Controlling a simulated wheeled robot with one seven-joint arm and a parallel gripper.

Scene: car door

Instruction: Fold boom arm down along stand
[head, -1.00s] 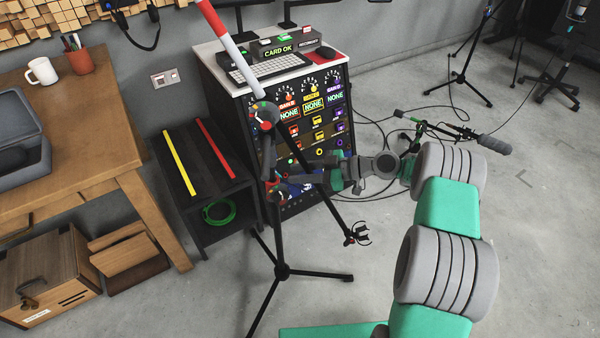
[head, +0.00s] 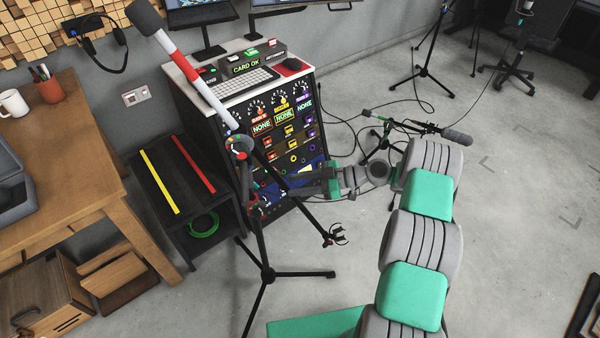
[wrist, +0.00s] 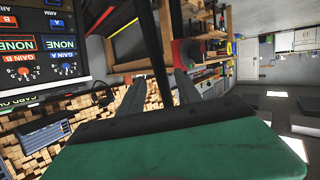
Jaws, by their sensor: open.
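The microphone stand (head: 256,240) stands upright on a black tripod in front of the equipment cabinet. Its boom arm (head: 190,75), red and white with a dark grey end, slants up to the left from the round joint (head: 240,146). Beyond the joint, its thin black part slopes down right to a clip (head: 334,236). My gripper (head: 268,198) is below the joint, beside the stand pole, with its fingertips partly hidden. In the wrist view my gripper (wrist: 157,88) is open. A dark pole (wrist: 158,45) shows between the fingers; I cannot tell whether it touches them.
The cabinet (head: 280,130) stands close behind the stand. A black shelf (head: 160,195) with yellow and red bars and a wooden bench (head: 75,130) are at left. The floor at right is mostly clear.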

